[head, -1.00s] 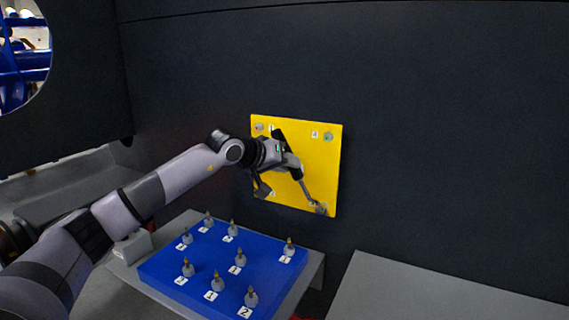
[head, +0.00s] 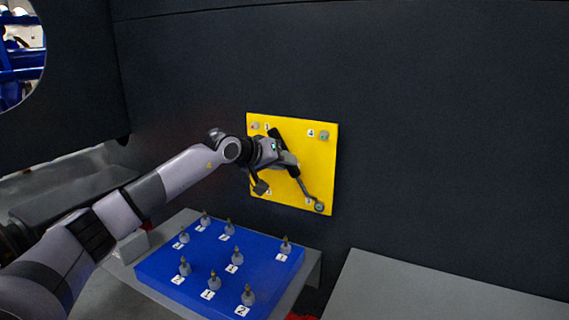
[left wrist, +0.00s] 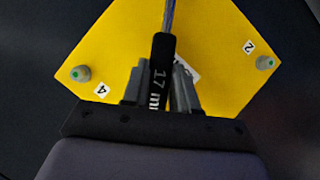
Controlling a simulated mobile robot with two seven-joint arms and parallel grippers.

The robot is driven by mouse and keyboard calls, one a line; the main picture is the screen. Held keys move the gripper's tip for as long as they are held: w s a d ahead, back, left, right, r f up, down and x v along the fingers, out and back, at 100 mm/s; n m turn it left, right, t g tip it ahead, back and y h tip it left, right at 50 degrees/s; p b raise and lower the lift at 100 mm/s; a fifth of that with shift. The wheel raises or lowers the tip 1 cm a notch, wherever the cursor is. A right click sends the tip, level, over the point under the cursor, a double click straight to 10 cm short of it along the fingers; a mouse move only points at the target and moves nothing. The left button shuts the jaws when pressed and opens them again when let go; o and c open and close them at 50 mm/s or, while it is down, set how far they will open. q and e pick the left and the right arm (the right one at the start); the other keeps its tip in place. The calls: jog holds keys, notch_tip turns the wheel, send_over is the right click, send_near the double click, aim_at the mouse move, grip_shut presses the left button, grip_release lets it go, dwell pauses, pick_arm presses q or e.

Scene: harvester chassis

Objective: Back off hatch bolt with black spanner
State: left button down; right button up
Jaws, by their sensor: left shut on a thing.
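A yellow hatch panel (head: 318,160) is on the dark wall, with bolts near its corners. My left gripper (head: 286,160) is shut on the black spanner (head: 293,169) in front of the panel. The spanner slants down to the right, and its head lies at the lower right bolt (head: 319,206). I cannot tell how far the head is seated on it. In the left wrist view the black handle (left wrist: 161,65) reads "17 m…" between the fingers, and its far end is out of frame. Bolts 4 (left wrist: 81,73) and 2 (left wrist: 265,62) show there. My right gripper is not in view.
A blue board (head: 205,262) with several numbered grey pegs stands below the panel on a grey table (head: 302,290). Another grey surface (head: 430,292) lies at the lower right. The dark wall (head: 450,130) right of the panel is bare.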

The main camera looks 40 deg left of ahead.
pick_arm(q)
jog(key=shift+s+a+f+n+h+b, duration=0.15)
jog(key=shift+a+f+n+b, duration=0.15)
jog(key=shift+a+b, duration=0.3)
jog(key=shift+s+a+f+n+h+b, duration=0.1)
jog(key=shift+a+f+n+h+b, duration=0.1)
jog(key=shift+a+f+b, duration=0.35)
jog(key=shift+d+r, duration=0.15)
jog(key=shift+r, duration=0.05)
jog(key=shift+f, duration=0.1)
jog(key=a+f+n+t+h+b, duration=0.1)
jog(key=a+f+b, duration=0.1)
jog(key=b, duration=0.3)
jog(key=shift+s, duration=0.15)
